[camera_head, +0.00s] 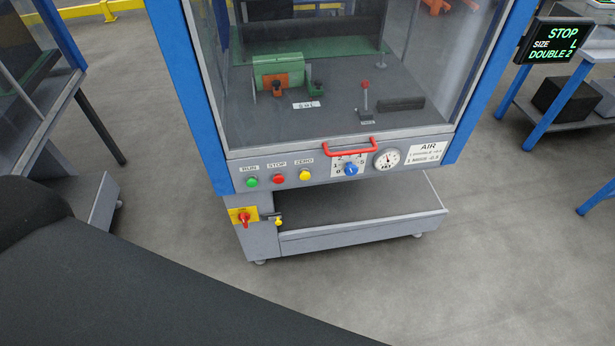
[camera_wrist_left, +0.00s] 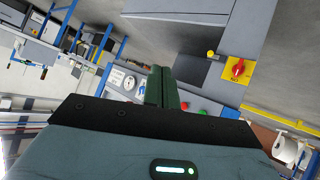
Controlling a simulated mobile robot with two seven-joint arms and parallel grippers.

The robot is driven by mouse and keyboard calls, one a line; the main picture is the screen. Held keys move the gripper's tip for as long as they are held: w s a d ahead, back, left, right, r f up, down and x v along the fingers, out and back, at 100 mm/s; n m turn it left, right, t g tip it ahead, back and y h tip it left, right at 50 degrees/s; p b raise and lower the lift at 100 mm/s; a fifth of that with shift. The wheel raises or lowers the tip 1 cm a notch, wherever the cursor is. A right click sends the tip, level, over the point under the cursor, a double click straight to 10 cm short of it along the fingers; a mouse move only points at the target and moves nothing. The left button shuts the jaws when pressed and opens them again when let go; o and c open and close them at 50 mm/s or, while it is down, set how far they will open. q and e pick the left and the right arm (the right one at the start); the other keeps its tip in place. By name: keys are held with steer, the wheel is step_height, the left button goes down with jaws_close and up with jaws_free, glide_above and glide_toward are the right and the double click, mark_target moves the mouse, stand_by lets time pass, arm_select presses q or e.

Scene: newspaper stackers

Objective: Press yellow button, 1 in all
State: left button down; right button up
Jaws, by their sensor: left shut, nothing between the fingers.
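The yellow button (camera_head: 305,175) sits under the ZERO label on the machine's front panel, at the right end of a row with the green RUN button (camera_head: 252,182) and the red STOP button (camera_head: 279,179). My left gripper (camera_wrist_left: 162,76) shows in the left wrist view with its dark fingers shut and empty, pointing towards the panel. The green button (camera_wrist_left: 203,112) and part of a red one show just right of the fingers. I cannot make out the yellow button there; the fingers may cover it. The head view shows neither gripper.
The panel also has a blue knob (camera_head: 351,169), a red handle (camera_head: 347,145) and a pressure gauge (camera_head: 387,158). A red rotary switch (camera_head: 243,217) and small yellow knob (camera_head: 278,221) sit below. A screen (camera_head: 555,43) reads STOP. My dark arm covers the lower left.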

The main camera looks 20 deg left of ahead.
mark_target(305, 175)
arm_select(q)
steer(key=w+r+n+t+h+b, duration=0.2)
steer(key=w+n+t+b, duration=0.5)
steer(key=w, duration=2.1)
steer(key=shift+d+r, duration=0.4)
arm_select(e)
steer(key=s+f+g, duration=0.1)
steer(key=s+f, duration=0.2)
steer(key=f, duration=0.5)
steer(key=shift+s+a+f, duration=0.25)
steer(key=shift+s+a, duration=0.05)
steer(key=shift+a, duration=0.1)
arm_select(q)
steer(key=shift+w+b, duration=0.1)
steer(key=shift+b, duration=0.2)
arm_select(e)
steer(key=shift+f, duration=0.1)
arm_select(q)
steer(key=w+a+b, duration=0.4)
steer(key=w, duration=0.3)
steer(key=shift+w+a, duration=0.2)
arm_select(e)
step_height(305, 175, down, 3)
steer(key=shift+f, duration=0.1)
steer(key=shift+s+f+g, duration=0.1)
steer(key=shift+s+g, duration=0.1)
steer(key=shift+g, duration=0.1)
